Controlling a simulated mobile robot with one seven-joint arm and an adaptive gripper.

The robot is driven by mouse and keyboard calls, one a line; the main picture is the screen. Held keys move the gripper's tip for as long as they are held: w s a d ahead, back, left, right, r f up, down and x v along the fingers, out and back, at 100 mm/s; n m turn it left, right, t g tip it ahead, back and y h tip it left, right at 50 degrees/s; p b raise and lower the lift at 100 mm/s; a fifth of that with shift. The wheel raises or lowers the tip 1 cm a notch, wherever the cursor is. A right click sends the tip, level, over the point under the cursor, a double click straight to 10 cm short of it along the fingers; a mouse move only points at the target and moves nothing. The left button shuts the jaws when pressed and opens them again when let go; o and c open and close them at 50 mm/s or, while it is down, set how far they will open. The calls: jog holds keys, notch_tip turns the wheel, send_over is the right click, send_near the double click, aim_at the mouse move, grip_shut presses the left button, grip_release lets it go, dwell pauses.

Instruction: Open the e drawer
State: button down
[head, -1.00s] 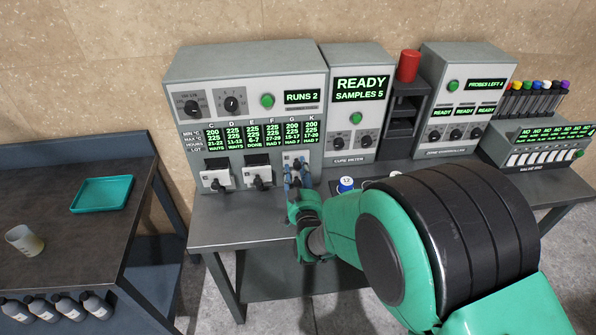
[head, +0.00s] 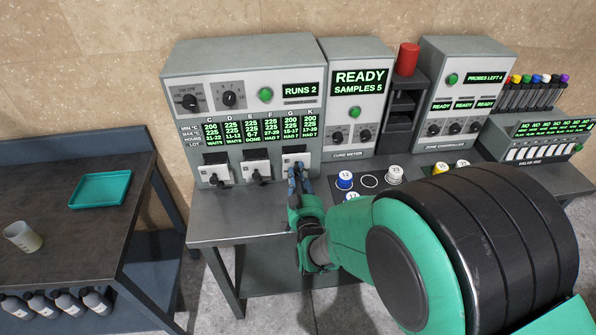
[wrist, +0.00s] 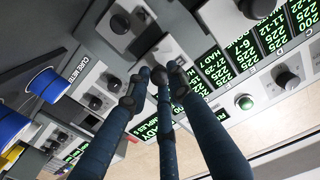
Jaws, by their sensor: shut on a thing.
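The grey press (head: 240,88) has three small white-fronted drawers with dark knobs. The left drawer (head: 208,173) sits below columns C and D, the middle drawer (head: 250,169) below E and F, the right drawer (head: 289,159) below G and K. Any letters on the drawer fronts are too small to read. My gripper (head: 294,170) is at the right drawer's front, its blue fingers shut on its knob, which they hide. The right drawer stands out a little, with a dark top showing. In the wrist view the fingertips (wrist: 160,80) come together beside a white front.
The cure meter (head: 358,90) stands right of the press, with numbered pots (head: 345,180) on the bench before it. A red cylinder (head: 408,58) and zone controller (head: 462,90) are farther right. A separate table with a teal tray (head: 100,189) is at left.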

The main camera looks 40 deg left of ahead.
jog(key=shift+f, duration=0.2)
jog(key=c, duration=1.5)
grip_release()
jog(key=shift+c, duration=0.2)
jog(key=shift+r, duration=0.1)
jog(key=v, duration=1.2)
